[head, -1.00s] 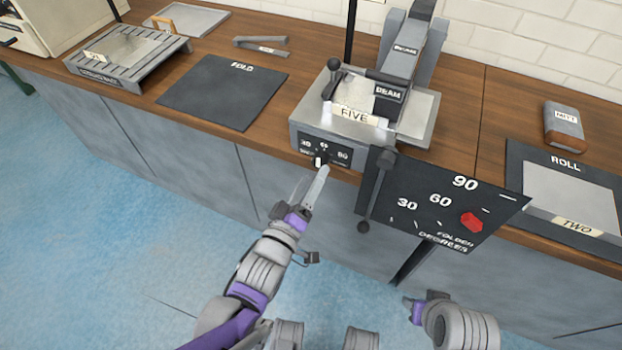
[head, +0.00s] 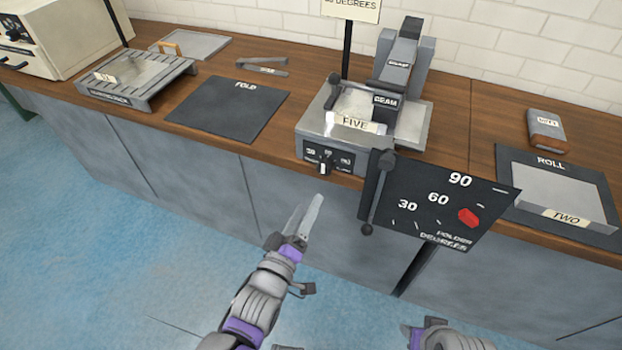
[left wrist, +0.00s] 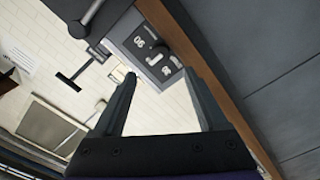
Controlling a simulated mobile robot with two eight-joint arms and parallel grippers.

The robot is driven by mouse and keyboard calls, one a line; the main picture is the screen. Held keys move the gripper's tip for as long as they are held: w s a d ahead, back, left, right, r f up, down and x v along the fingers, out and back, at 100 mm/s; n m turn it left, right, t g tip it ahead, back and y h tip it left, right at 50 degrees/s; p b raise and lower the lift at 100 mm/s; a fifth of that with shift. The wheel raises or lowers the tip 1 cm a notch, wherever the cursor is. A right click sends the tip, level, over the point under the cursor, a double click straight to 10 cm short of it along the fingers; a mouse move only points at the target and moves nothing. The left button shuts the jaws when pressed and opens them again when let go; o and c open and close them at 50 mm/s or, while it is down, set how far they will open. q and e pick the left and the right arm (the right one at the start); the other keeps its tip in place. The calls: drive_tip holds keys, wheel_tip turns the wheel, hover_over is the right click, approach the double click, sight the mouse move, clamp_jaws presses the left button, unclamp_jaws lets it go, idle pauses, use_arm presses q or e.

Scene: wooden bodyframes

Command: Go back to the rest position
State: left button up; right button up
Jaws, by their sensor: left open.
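My left gripper (head: 304,218) is open and empty. It is in front of the counter's front face, below and apart from the small dial (head: 325,166) on the grey bending machine (head: 316,119). In the left wrist view its two fingers (left wrist: 160,105) stand apart, with the dial plate (left wrist: 148,46) beyond them. My right arm's end (head: 430,334) shows at the bottom edge; its fingertips are not clear, so I cannot tell its state.
A fold mat (head: 225,112), slotted rack (head: 135,85) and roll tray (head: 555,190) are on the counter. Blue floor (head: 120,240) is open at left.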

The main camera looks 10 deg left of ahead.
use_arm(q)
drive_tip(key=s+a+f+m+g+y, duration=0.3)
drive_tip(key=s+a+f+m+g, duration=0.25)
drive_tip(key=f+g, duration=0.2)
drive_tip(key=s+a+f+m+g, duration=0.1)
drive_tip(key=s+a+f+g, duration=0.15)
drive_tip(key=s, duration=0.35)
drive_tip(key=s+a+f+m+g, duration=0.1)
drive_tip(key=s+m+g, duration=0.15)
drive_tip(key=s, duration=0.45)
wheel_tip(320, 180, up, 22)
drive_tip(key=w+p, duration=0.2)
drive_tip(key=p, duration=1.7)
drive_tip(key=shift+w+n+y, duration=0.3)
drive_tip(key=shift+y, duration=0.1)
use_arm(e)
wheel_tip(320, 180, up, 22)
drive_tip(key=w+t, duration=0.1)
drive_tip(key=shift+w, duration=0.3)
use_arm(q)
drive_tip(key=shift+f, duration=0.1)
